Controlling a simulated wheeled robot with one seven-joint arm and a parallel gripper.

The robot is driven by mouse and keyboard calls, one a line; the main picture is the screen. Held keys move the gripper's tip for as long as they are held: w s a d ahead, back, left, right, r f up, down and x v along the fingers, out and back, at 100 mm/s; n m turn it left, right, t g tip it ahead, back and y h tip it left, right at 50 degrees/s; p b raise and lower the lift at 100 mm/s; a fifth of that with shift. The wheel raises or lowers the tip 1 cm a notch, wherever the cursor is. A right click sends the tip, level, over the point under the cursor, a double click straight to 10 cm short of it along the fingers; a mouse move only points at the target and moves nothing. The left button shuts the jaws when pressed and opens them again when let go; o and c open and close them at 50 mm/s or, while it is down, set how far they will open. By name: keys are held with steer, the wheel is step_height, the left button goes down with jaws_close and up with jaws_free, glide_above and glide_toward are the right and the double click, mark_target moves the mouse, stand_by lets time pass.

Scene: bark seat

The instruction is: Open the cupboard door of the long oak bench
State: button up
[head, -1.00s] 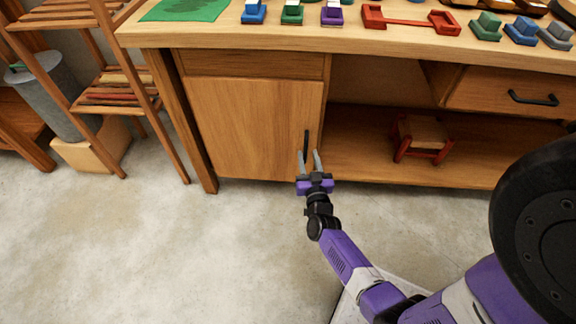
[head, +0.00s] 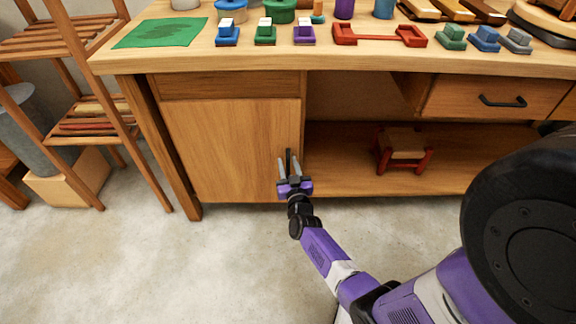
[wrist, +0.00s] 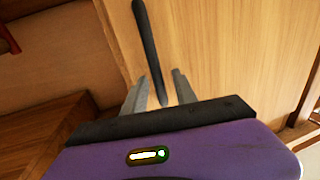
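The long oak bench (head: 240,60) spans the head view. Its cupboard door (head: 225,140) is on the left and looks shut. A dark upright bar handle (head: 289,157) sits near the door's right edge; in the wrist view the handle (wrist: 147,45) runs down between my fingers. My gripper (head: 289,168) is at the handle's lower part, with one finger on either side. In the wrist view my gripper (wrist: 159,90) is open, with slim gaps between the fingers and the handle.
Right of the door is an open shelf with a red-legged stool (head: 402,150), and a drawer (head: 497,98) with a dark handle. A wooden rack (head: 100,110) stands left of the bench. Toys cover the bench top. The concrete floor (head: 120,265) in front is clear.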

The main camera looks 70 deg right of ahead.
jaws_close()
stand_by(1.4)
